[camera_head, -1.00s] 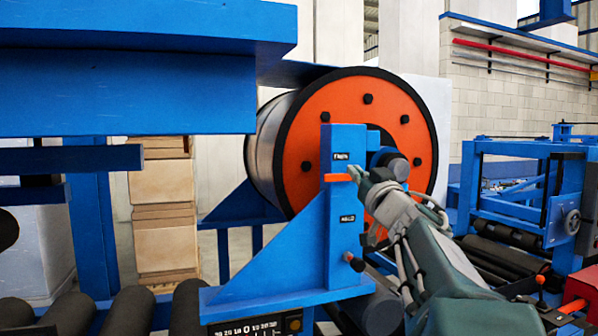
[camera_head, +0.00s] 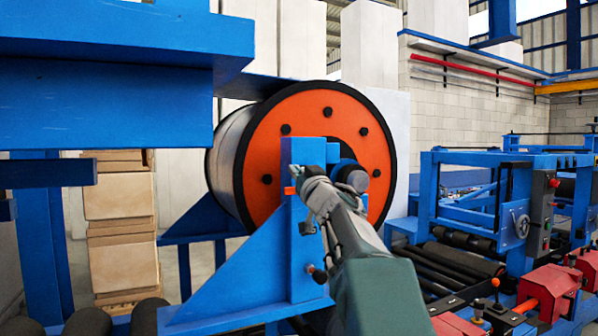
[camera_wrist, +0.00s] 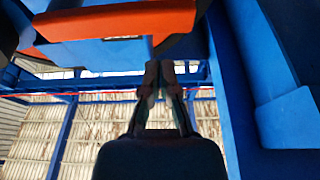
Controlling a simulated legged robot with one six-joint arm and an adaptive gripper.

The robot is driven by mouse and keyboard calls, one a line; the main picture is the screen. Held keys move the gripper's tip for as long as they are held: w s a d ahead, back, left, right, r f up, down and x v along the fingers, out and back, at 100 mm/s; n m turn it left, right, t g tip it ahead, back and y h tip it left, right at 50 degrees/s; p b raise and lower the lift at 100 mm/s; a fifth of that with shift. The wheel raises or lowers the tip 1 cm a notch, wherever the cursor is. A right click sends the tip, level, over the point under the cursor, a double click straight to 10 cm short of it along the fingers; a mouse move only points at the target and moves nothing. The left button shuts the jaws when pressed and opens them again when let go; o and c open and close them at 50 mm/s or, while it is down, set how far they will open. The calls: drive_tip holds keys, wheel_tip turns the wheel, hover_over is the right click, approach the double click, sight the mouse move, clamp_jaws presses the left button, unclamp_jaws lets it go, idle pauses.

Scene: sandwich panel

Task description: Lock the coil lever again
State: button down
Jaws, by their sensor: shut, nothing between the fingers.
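The coil lever (camera_head: 290,190) is a short orange bar at the upper part of the blue post (camera_head: 303,260), in front of the coil. Only its left end shows in the head view; my gripper hides the rest. In the wrist view the orange lever (camera_wrist: 115,20) crosses the upper left. My gripper (camera_head: 297,173) is at the lever in the head view, with its fingers together and empty. In the wrist view my gripper (camera_wrist: 160,68) points up just below the lever's right part. I cannot tell whether they touch. The post's labels are hidden.
The coil (camera_head: 320,105) has an orange, black-rimmed end disc close behind the post. A blue beam (camera_head: 110,80) overhangs the upper left. A knobbed handle (camera_head: 318,273) sticks out low on the post. A blue roller machine (camera_head: 465,190) stands at right.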

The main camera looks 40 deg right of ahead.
wheel_tip(320, 180, down, 3)
drive_tip(key=shift+d+r, duration=0.1)
drive_tip(key=shift+d, duration=0.05)
idle(0.3)
drive_tip(key=shift+f+n+y, duration=0.4)
drive_tip(key=shift+f+n, duration=0.1)
drive_tip(key=shift+n, duration=0.6)
drive_tip(key=d+f+n+y, duration=0.1)
drive_tip(key=f+n+y, duration=0.1)
drive_tip(key=n, duration=0.3)
drive_tip(key=d+f+n+g+y, duration=0.1)
drive_tip(key=f+n+y, duration=0.1)
drive_tip(key=n, duration=0.4)
drive_tip(key=f+n+g+y, duration=0.1)
drive_tip(key=f+n, duration=0.1)
drive_tip(key=n, duration=0.4)
drive_tip(key=shift+s+d+f+y, duration=0.2)
drive_tip(key=shift+s+d+y, duration=0.15)
drive_tip(key=shift+d+y, duration=0.05)
drive_tip(key=shift+s+d+f+n+g, duration=0.15)
drive_tip(key=shift+d+n+g, duration=0.2)
drive_tip(key=shift+n, duration=0.35)
drive_tip(key=shift+s+d+f+n+g, duration=0.15)
drive_tip(key=shift+d+n+g, duration=0.2)
drive_tip(key=shift+n, duration=0.35)
drive_tip(key=shift+w, duration=0.1)
